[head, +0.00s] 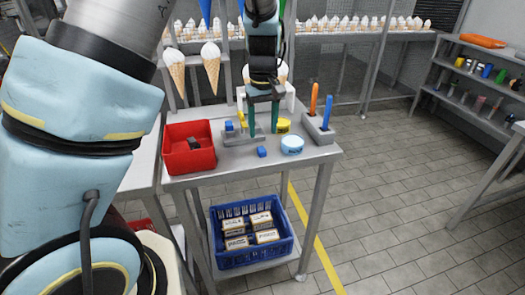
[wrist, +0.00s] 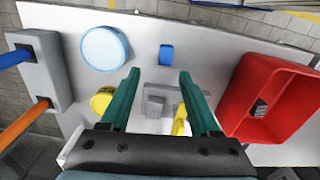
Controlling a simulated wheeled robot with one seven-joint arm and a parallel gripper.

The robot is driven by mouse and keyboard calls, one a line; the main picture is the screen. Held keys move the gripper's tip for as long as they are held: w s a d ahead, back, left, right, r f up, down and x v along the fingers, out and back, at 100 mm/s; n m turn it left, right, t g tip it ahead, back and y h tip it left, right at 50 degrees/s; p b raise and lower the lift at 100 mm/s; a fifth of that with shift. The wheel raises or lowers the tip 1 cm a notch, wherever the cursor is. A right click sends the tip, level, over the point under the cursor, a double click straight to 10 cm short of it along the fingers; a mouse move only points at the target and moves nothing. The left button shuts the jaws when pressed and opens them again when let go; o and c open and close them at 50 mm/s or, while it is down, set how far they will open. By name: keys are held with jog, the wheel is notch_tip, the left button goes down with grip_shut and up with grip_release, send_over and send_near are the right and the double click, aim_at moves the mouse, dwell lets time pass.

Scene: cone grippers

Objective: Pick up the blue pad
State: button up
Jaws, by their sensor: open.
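A small blue pad (head: 262,152) lies flat on the grey table near its front edge. It also shows in the wrist view (wrist: 167,54), beyond the fingertips and roughly in line with the gap between them. My gripper (head: 263,131) is open and empty, its two green fingers pointing down over the table behind the pad. In the wrist view the fingers (wrist: 159,75) are spread apart, with a grey fixture (wrist: 156,100) visible between them. Another small blue piece (head: 229,126) sits at the fixture's left in the head view.
A red bin (head: 168,160) stands left of the pad, and a round light-blue tub (head: 292,148) stands right. A grey holder (head: 318,130) carries orange and blue sticks. Yellow pieces (head: 283,125) lie near the fingers. A blue crate (head: 284,250) is on the lower shelf.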

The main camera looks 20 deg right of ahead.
aim_at(261, 148)
jog(key=f+p, duration=0.1)
jog(key=f, duration=0.1)
jog(key=a+f+p, duration=0.1)
jog(key=f, duration=0.1)
jog(key=shift+s+f, duration=0.2)
jog(key=shift+f, duration=0.1)
jog(key=shift+d+f, duration=0.1)
jog(key=shift+f, duration=0.35)
grip_shut()
